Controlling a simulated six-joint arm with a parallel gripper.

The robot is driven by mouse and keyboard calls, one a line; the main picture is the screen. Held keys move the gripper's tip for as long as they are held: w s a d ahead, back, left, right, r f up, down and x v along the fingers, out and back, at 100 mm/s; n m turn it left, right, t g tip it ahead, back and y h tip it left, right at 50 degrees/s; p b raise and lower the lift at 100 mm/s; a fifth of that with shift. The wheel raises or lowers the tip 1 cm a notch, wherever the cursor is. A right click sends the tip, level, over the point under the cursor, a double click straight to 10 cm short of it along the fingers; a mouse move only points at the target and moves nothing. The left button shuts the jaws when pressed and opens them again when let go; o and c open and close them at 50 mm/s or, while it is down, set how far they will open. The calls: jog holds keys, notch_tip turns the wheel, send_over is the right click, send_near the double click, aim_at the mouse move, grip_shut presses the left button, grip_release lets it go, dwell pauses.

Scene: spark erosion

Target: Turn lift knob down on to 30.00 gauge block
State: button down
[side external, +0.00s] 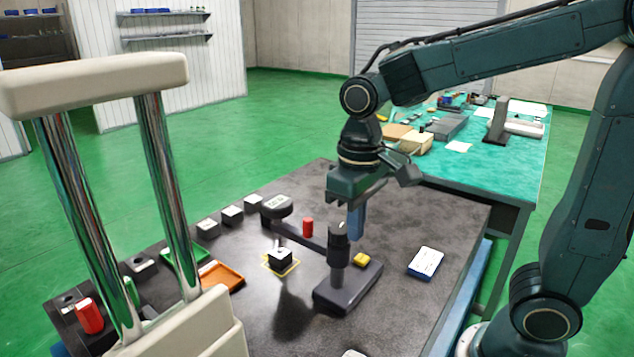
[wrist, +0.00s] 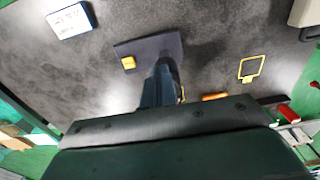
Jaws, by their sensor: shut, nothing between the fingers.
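In the side view, a height stand has a dark flat base (side external: 348,290) and a short column with a black cylindrical knob (side external: 338,246). A horizontal arm runs left from it to a round-cased gauge (side external: 277,204); its reading is too small to make out. Left of the base, a small dark and white block (side external: 280,258) sits in a yellow-outlined square. My gripper (side external: 357,236) points down beside the knob, its blue fingers shut and empty. I cannot tell whether they touch it. In the wrist view, the fingers (wrist: 158,88) overlap the column, hiding most of it.
A yellow piece (side external: 361,260) rests on the base. A white-topped blue box (side external: 425,263) lies to the right, and a red cylinder (side external: 308,227) stands behind. Green (side external: 187,256) and orange (side external: 222,276) trays and a tall twin-pillar frame (side external: 165,190) stand left.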

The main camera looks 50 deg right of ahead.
jog(key=shift+w+a, duration=0.2)
jog(key=shift+a, duration=0.65)
dwell(0.5)
jog(key=shift+s+a, duration=0.15)
jog(key=shift+s, duration=0.3)
jog(key=shift+r, duration=0.1)
jog(key=shift+r, duration=2.9)
jog(key=shift+d+r, duration=0.25)
jog(key=shift+d, duration=0.25)
jog(key=shift+d+r, duration=0.25)
jog(key=shift+d, duration=0.25)
jog(key=shift+f, duration=0.1)
notch_tip(320, 180, down, 7)
